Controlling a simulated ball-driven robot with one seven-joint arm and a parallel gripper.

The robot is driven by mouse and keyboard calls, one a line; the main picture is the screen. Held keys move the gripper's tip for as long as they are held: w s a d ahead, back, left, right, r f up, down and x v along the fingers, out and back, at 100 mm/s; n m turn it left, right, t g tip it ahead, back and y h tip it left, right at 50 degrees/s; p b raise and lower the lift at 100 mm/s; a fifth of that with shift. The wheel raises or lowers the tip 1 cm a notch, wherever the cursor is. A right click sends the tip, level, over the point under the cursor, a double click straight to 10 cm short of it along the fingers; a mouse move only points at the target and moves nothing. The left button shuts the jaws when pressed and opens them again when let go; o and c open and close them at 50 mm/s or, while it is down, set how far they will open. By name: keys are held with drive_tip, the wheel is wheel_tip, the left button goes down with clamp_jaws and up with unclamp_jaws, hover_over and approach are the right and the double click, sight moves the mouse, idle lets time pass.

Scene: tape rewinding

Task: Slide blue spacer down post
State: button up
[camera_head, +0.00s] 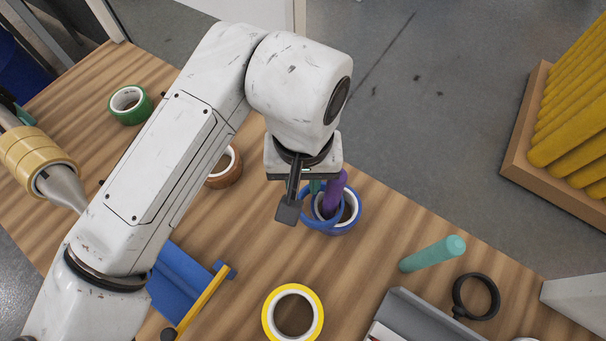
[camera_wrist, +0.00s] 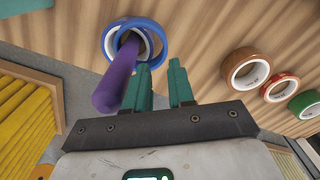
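The purple post (camera_head: 335,190) stands at the middle of the table; it also shows in the wrist view (camera_wrist: 116,88). The blue spacer (camera_head: 307,219), a thin ring, is around the post. It is low down, at a blue tape roll with a white core (camera_head: 352,222), and looks slightly tilted. In the wrist view the ring and roll (camera_wrist: 108,44) overlap around the post's foot.
Green (camera_head: 130,108), brown (camera_head: 226,170) and yellow (camera_head: 270,318) tape rolls lie around. A teal cylinder (camera_head: 432,254) and black ring (camera_head: 475,296) lie at right. A blue holder with a yellow bar (camera_head: 190,275) is front left. A crate of yellow tubes (camera_head: 530,165) stands beyond the table.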

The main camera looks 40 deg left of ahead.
drive_tip(key=shift+o, duration=1.3)
wheel_tip(320, 180, up, 11)
drive_tip(key=shift+s+f, duration=0.1)
drive_tip(key=shift+f, duration=0.05)
